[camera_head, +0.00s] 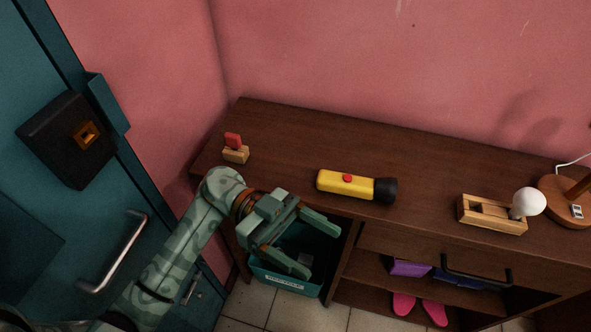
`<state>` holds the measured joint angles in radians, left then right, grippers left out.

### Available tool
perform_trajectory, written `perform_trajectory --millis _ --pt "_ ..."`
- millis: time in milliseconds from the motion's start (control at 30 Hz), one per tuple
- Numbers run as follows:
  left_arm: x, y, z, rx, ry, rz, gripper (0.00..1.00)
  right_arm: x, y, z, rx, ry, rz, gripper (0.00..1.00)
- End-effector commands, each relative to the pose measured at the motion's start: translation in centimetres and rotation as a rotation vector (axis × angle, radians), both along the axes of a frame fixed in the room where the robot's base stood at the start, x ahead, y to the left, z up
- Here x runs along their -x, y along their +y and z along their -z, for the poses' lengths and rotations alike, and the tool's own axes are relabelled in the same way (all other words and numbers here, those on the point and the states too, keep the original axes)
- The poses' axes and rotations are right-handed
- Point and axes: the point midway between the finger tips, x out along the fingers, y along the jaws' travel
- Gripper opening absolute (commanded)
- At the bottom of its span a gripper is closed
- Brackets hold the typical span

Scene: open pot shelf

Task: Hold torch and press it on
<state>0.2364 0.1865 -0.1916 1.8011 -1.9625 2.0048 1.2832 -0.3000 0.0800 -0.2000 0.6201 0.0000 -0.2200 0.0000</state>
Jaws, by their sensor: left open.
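The torch (346,184) is yellow with a black head and a red button (347,178) on its upper side. It lies on its side on the dark wooden cabinet top, its black head to the right. My left gripper (323,250) is open and empty. In the picture it is below and left of the torch, in front of the cabinet's front edge and apart from the torch. My right gripper is not in view.
A red switch on a wooden block (235,149) and a wooden box with a white ball lever (493,212) stand on the cabinet top (420,160). A lamp base (568,203) is at the right. Below are a teal bin (290,281) and shelves. A teal door (40,170) is left.

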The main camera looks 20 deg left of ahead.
Motion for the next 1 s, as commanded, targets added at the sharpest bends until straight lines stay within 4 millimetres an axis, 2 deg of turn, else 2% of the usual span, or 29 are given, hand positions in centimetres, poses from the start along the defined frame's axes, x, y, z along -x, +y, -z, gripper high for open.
perform_trajectory --millis 100,200,300,467,567,1000 --pt "-3.2 0.6 -0.1 -0.268 -0.141 -0.179 0.71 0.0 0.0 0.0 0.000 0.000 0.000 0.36" --pt "-6.8 2.2 -0.6 -0.421 -0.249 -0.391 0.71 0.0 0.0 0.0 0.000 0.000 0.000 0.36" --pt "-9.4 4.0 -1.6 -0.507 -0.326 -0.556 0.71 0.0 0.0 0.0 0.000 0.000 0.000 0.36" --pt "-11.2 5.1 -2.3 -0.553 -0.375 -0.669 0.71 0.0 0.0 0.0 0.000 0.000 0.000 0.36" --pt "-11.8 4.3 -1.8 -0.556 -0.378 -0.680 0.71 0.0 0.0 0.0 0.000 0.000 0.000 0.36" --pt "-15.2 -2.6 2.1 -0.555 -0.377 -0.673 0.71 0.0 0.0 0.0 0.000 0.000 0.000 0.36"
